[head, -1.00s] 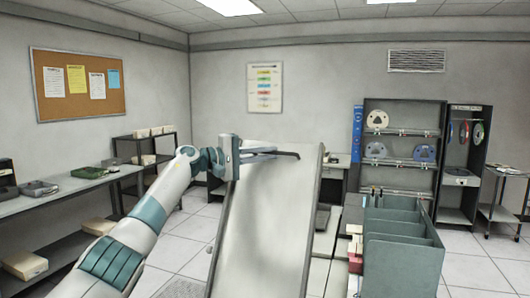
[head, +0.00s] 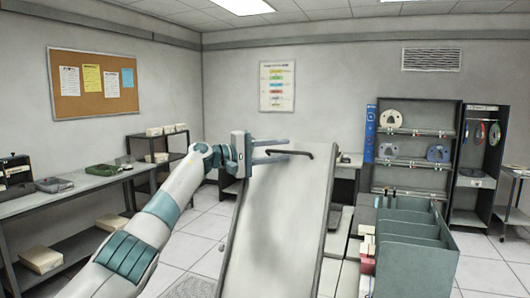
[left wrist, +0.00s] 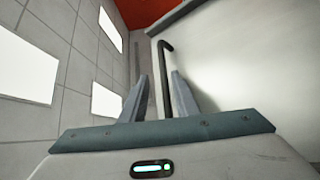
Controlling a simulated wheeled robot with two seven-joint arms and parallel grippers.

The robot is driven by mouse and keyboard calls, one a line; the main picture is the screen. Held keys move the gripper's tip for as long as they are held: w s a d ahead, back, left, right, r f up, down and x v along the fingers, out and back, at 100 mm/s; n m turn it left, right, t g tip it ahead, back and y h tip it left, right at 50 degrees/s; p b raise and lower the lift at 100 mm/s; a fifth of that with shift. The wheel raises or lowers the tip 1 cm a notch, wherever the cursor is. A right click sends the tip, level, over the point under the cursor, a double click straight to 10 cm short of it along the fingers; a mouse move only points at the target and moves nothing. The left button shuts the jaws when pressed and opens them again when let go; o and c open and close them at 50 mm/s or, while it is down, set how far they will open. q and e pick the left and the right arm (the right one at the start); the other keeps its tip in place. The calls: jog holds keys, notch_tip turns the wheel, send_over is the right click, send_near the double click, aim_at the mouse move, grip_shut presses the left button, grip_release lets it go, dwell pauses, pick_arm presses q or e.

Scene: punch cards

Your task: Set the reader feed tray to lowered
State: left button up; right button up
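The reader feed tray (head: 275,225) is a pale flat panel in the middle of the head view, standing steeply tilted with its far end raised. A dark bar handle (head: 300,153) with a bent end sits at its upper edge. My left gripper (head: 286,149) is at that upper edge from the left, its two fingers apart near the handle. In the left wrist view the open fingers (left wrist: 159,78) point towards the dark handle (left wrist: 166,65), which runs between them in the picture. I cannot tell whether either finger touches it. My right gripper is not in view.
A grey-green divided bin (head: 412,255) stands right of the tray, with small boxes (head: 367,250) beside it. A bench (head: 85,185) lines the left wall. A reel rack (head: 412,150) stands at the back right. Floor (head: 200,240) shows left of the tray.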

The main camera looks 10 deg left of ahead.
pick_arm(q)
jog(key=shift+s+a+f+b, duration=0.2)
jog(key=shift+a+b, duration=0.15)
jog(key=b+v, duration=0.8)
jog(key=v, duration=0.8)
jog(key=shift+s+a+r, duration=0.2)
jog(key=shift+a, duration=0.05)
jog(key=shift+c, duration=0.3)
